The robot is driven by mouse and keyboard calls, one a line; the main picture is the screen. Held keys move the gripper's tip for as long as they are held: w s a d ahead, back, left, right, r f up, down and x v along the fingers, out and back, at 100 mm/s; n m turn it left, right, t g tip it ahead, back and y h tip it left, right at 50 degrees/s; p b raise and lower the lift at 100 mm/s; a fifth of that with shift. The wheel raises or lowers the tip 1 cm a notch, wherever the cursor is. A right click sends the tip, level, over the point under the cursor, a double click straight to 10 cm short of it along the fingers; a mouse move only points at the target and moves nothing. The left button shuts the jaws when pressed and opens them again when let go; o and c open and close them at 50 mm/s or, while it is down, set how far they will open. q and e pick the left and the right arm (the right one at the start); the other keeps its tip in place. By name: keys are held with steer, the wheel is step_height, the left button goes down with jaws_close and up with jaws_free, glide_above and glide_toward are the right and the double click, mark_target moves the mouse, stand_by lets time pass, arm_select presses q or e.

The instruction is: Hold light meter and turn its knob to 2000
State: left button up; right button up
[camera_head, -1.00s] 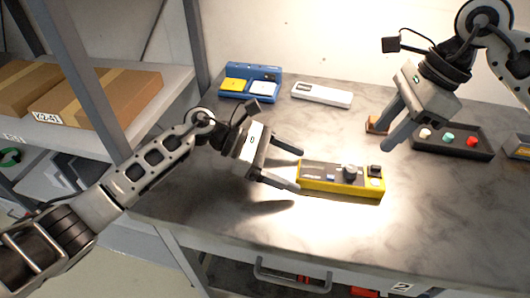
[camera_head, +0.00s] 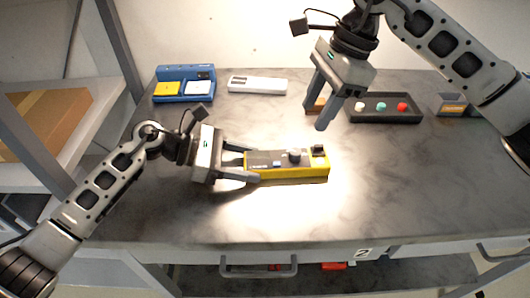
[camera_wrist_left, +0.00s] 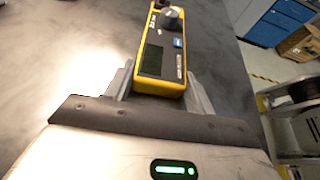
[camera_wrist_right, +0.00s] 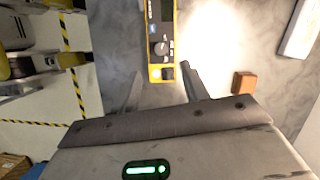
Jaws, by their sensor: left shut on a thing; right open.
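The yellow light meter (camera_head: 288,174) lies on the grey marbled table, with a dark face, a screen near its left end and a round grey knob (camera_head: 295,155) toward its right end. My left gripper (camera_head: 250,165) is shut on the meter's left end; the left wrist view shows its fingers on both sides of the meter (camera_wrist_left: 180,88). My right gripper (camera_head: 325,108) is open and empty above and behind the meter's right end. The right wrist view shows the knob (camera_wrist_right: 161,48) beyond its fingers (camera_wrist_right: 160,85). The knob's setting is too small to read.
Behind stand a blue device (camera_head: 184,86), a white device (camera_head: 258,85) and a black tray (camera_head: 385,118) with white, teal and red buttons. A small brown block (camera_head: 316,104) sits by my right gripper.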

mark_target(296, 151)
steer(key=a+f+n+h, duration=0.1)
steer(key=f, duration=0.2)
steer(key=a+f+n+h, duration=0.1)
steer(key=f+n, duration=0.1)
steer(key=f, duration=0.1)
steer(key=a+f+n+h, duration=0.1)
steer(key=f+n, duration=0.1)
steer(key=f, duration=0.1)
steer(key=shift+f+h, duration=0.2)
steer(key=shift+h, duration=0.1)
stand_by(0.3)
jaws_close()
